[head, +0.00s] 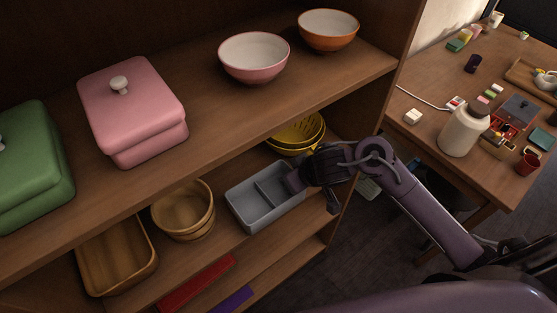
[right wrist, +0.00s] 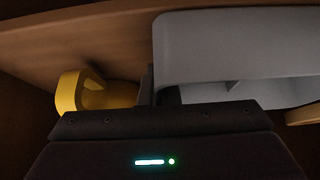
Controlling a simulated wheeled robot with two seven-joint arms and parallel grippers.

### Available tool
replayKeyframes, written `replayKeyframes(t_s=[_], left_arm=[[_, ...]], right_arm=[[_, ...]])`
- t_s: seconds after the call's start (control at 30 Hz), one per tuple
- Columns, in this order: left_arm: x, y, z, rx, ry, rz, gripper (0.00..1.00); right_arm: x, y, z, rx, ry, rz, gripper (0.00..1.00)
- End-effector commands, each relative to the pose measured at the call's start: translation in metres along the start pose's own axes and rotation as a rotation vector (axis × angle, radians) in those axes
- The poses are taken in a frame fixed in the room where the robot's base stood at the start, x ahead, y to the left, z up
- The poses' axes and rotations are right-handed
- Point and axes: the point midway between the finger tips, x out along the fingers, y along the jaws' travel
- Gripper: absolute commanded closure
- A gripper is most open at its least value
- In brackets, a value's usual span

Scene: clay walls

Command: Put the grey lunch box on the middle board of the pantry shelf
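The grey lunch box (head: 248,212), open-topped with a divider inside, is at the middle board (head: 225,243) of the pantry shelf, near its front edge. It looks level; whether its base touches the board I cannot tell. My right gripper (head: 294,180) is at the box's right end. In the right wrist view the lunch box (right wrist: 235,45) fills the upper right, with one dark finger outside its wall and one inside, so the gripper appears shut on that wall. My left gripper is out of view.
On the same board, a round wooden bowl (head: 183,211) and a wooden tray (head: 115,262) stand left of the box; yellow colanders (head: 297,134) stand behind. The board above holds a pink box (head: 132,105), a green box and bowls. Red (head: 197,284) and purple items lie below.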

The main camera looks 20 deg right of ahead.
Motion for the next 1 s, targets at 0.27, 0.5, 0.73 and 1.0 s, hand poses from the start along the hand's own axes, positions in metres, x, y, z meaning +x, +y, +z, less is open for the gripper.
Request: replayKeyframes(t_s=[0.27, 0.5, 0.73, 1.0], left_arm=[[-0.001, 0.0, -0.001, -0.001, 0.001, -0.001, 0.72], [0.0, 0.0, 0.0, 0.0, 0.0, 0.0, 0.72], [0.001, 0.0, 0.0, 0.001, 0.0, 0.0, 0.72], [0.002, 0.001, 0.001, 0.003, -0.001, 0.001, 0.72]], right_arm=[[0.016, 0.0, -0.026, 0.002, 0.002, 0.001, 1.0], [0.035, -0.001, -0.055, 0.0, 0.001, 0.0, 1.0], [0.038, 0.0, -0.049, 0.0, 0.001, 0.001, 1.0], [0.041, 0.0, -0.047, 0.0, 0.0, 0.0, 0.91]])
